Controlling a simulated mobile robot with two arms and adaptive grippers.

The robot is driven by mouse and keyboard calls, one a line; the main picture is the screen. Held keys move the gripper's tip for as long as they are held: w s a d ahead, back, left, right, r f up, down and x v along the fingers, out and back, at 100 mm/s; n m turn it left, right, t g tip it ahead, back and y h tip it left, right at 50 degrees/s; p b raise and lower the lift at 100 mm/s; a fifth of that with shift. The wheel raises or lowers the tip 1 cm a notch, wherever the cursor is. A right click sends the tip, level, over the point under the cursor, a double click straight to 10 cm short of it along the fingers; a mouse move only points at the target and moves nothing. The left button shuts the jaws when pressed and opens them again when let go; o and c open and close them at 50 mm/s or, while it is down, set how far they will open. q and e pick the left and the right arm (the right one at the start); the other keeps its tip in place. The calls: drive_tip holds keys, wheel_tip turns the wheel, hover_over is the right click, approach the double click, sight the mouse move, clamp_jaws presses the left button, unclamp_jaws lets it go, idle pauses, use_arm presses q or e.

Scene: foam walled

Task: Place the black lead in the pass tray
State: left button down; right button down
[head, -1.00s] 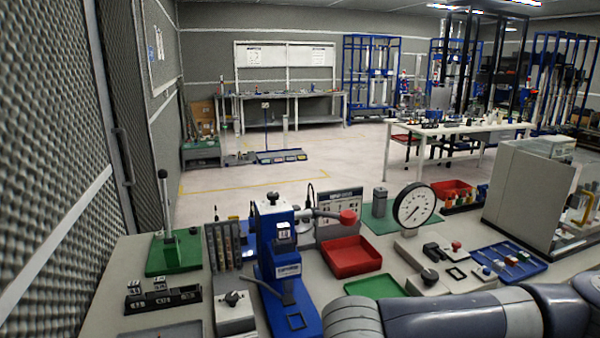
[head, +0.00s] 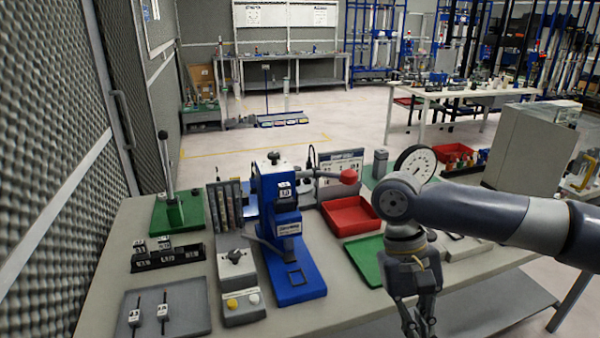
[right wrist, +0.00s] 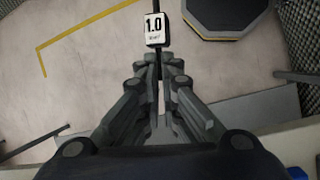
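My right gripper (head: 420,318) hangs at the front of the bench, to the right of and in front of the green tray (head: 369,262). In the right wrist view its fingers (right wrist: 158,75) are closed around a thin black stem. The stem belongs to a black lead with a white label reading 1.0 (right wrist: 155,28), held at the fingertips above the floor. The held lead cannot be made out in the head view. The green tray looks empty, its right side partly hidden by my arm. My left gripper is not in view.
A grey tray (head: 196,307) at the front left holds two labelled leads. A blue press (head: 284,235) stands left of the green tray, and a red tray (head: 350,217) lies behind it. A dial gauge (head: 415,163) stands behind my arm.

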drive_tip(key=w+a+f+m+t+y, duration=0.1)
drive_tip(key=w+a+m+t+y, duration=0.1)
drive_tip(key=m, duration=1.4)
drive_tip(key=w+a+f+m+t+y, duration=0.1)
drive_tip(key=a+m+t, duration=0.5)
drive_tip(key=m, duration=1.1)
drive_tip(key=w+a+y, duration=0.1)
drive_tip(key=y, duration=0.1)
drive_tip(key=shift+a+f+y, duration=0.2)
drive_tip(key=shift+f+y, duration=0.05)
drive_tip(key=shift+y, duration=0.15)
